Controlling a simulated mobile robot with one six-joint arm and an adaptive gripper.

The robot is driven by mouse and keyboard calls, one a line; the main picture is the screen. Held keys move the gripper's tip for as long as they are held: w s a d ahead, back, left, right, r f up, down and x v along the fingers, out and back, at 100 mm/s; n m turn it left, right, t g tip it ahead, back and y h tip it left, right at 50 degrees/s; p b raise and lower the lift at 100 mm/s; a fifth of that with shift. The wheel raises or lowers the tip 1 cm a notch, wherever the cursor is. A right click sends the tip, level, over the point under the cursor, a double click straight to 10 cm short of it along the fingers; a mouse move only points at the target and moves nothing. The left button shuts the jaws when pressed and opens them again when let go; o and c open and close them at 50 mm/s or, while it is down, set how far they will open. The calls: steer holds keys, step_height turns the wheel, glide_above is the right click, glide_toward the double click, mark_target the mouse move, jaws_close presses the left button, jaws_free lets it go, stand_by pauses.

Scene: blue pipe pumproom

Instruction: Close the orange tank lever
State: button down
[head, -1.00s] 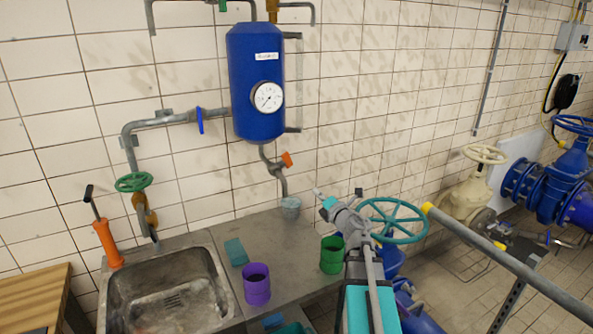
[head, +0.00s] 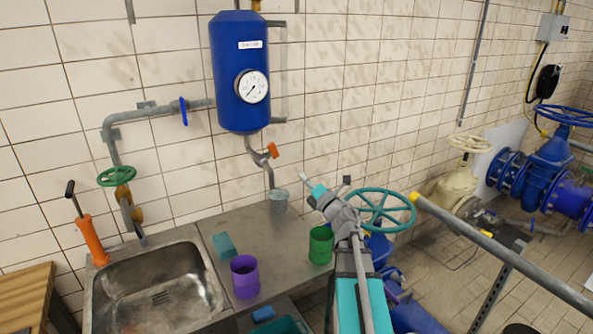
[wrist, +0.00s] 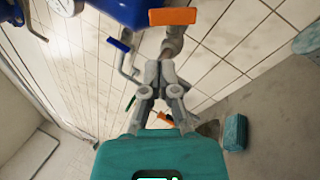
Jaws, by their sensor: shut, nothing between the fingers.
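The orange tank lever (head: 272,150) sits on the pipe under the blue tank (head: 240,70). In the wrist view the orange lever (wrist: 173,16) shows large near the top, as a flat bar seen side-on, with the blue tank (wrist: 128,10) beside it. My gripper (head: 304,177) is to the right of and a little below the lever in the head view, apart from it. In the wrist view my gripper (wrist: 160,63) is shut and empty, its fingertips below the lever in the picture and not visibly touching it.
A grey cup (head: 279,199) stands on the counter under the pipe. A green cup (head: 321,245), purple cup (head: 245,277) and teal sponge (head: 224,245) stand near the sink (head: 158,285). A teal handwheel (head: 385,212) is right of my arm.

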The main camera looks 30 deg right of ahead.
mark_target(275, 147)
steer(key=p+x, duration=0.4)
steer(key=x, duration=0.9)
steer(key=shift+w, duration=0.15)
steer(key=shift+a, duration=0.1)
